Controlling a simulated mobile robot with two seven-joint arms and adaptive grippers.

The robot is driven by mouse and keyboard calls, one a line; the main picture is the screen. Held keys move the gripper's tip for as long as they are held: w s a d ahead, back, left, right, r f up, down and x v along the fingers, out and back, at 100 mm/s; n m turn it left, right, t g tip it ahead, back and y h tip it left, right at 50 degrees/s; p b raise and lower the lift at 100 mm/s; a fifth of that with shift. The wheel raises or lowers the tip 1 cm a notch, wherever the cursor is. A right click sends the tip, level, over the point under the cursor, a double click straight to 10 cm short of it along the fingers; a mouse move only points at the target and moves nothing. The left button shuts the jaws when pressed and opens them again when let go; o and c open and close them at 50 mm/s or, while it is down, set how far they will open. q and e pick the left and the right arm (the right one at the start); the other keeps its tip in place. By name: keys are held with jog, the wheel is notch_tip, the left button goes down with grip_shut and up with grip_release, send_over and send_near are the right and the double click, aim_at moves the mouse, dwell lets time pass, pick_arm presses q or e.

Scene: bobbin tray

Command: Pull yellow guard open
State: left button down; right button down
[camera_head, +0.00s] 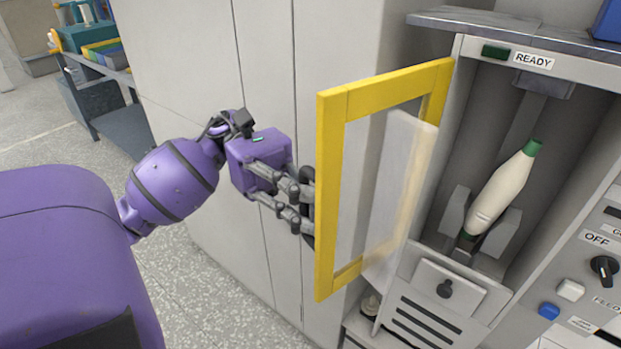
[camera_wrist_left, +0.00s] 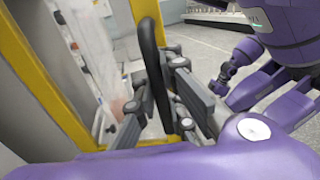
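The yellow guard (camera_head: 331,200) is a yellow frame with a clear pane, standing swung out from the left side of the machine's bay in the head view. Its frame also shows at the left of the left wrist view (camera_wrist_left: 50,85). A black bar handle (camera_wrist_left: 150,65) is on its outer side. My left gripper (camera_head: 303,203) is at this handle, with its fingers on both sides of the bar, and looks shut on it. The fingers partly hide the handle in the head view.
Inside the open bay, a cream bobbin with a green tip (camera_head: 500,190) leans in a grey cradle. A READY label (camera_head: 533,60) is above; a black knob (camera_head: 605,268) and buttons are at right. A grey cabinet (camera_head: 200,70) stands behind my left arm.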

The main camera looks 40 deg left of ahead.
pick_arm(q)
jog(key=shift+s, duration=0.1)
jog(key=c, duration=2.1)
grip_release()
jog(key=shift+a, duration=0.1)
jog(key=a, duration=0.4)
jog(key=w+a, duration=0.1)
jog(key=a, duration=0.7)
jog(key=shift+w, duration=0.35)
jog(key=shift+d, duration=0.1)
